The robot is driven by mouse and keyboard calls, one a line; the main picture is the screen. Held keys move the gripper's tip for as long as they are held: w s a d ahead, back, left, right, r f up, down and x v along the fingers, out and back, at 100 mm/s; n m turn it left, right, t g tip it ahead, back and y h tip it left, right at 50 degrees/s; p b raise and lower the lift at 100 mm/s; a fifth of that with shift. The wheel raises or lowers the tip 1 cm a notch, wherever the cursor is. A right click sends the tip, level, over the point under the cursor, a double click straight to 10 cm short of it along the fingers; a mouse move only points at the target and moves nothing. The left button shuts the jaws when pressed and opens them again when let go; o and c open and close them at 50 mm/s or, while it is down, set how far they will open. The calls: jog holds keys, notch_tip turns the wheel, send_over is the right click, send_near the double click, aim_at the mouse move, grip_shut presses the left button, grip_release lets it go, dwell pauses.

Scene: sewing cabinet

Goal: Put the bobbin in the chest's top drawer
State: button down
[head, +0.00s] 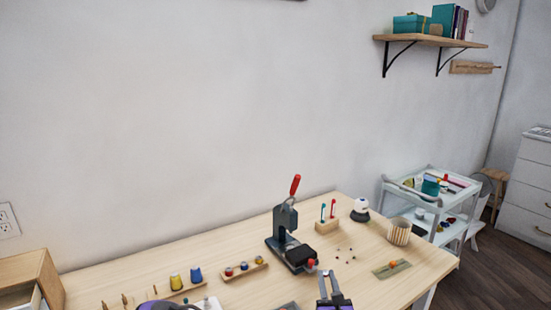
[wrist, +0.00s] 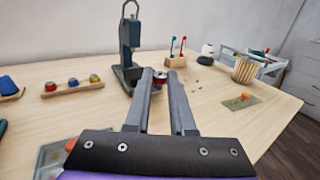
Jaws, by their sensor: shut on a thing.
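My gripper (wrist: 162,76) is shut on a small red bobbin (wrist: 161,78) with a pale rim, held between the fingertips in the wrist view. My gripper (head: 328,273) also shows at the bottom of the head view, in front of the press; a red-orange spot (head: 311,264) shows just left of its tips, and I cannot tell whether it is the bobbin. A white chest of drawers (head: 523,187) stands on the floor at the far right. A small wooden cabinet (head: 40,272) at the lower left is partly cut off, with a pale interior showing.
A grey press (head: 285,235) with a red handle stands close beyond my gripper. Left of it is a wooden rack (head: 244,272) of coloured spools. A wooden stand (head: 327,227), a striped cup (head: 399,233) and a green mat (head: 391,269) lie to the right. A trolley (head: 432,205) stands behind.

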jog(key=s, duration=0.1)
jog(key=s+r, duration=0.1)
jog(key=s, duration=0.1)
jog(key=s+r, duration=0.1)
jog(key=shift+s+d, duration=0.35)
jog(key=shift+s+a, duration=0.1)
